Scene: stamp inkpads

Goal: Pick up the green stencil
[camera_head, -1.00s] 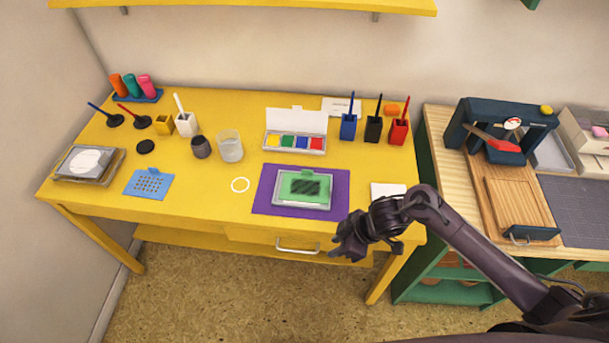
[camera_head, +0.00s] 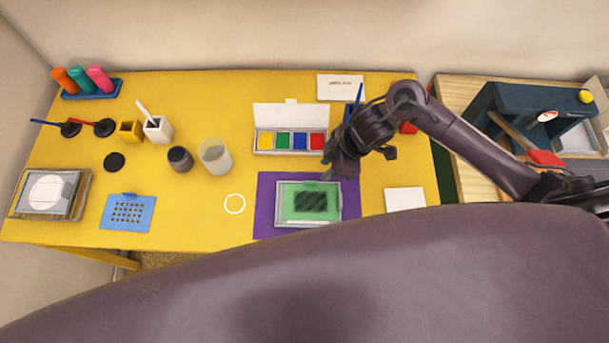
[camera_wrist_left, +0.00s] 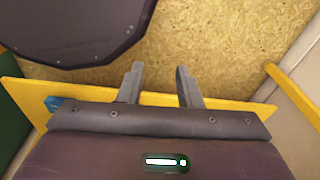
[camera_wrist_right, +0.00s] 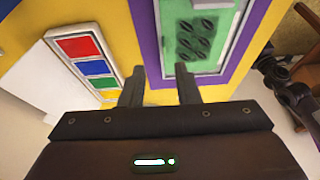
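The green stencil (camera_head: 311,203) lies on a grey-framed tray (camera_head: 283,219) on a purple mat (camera_head: 262,217). It has a dark leaf-patterned panel in its middle and a small tab at its far edge. My right gripper (camera_head: 327,168) hangs above the mat, just beyond the stencil's far right edge. In the right wrist view the stencil (camera_wrist_right: 201,33) is ahead of the fingers (camera_wrist_right: 160,85), which are apart with nothing between them. My left gripper (camera_wrist_left: 160,85) is open and empty in the left wrist view, with the floor behind it.
An inkpad set (camera_head: 291,141) with an open white lid stands behind the mat. A white card (camera_head: 405,200) lies to the right.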

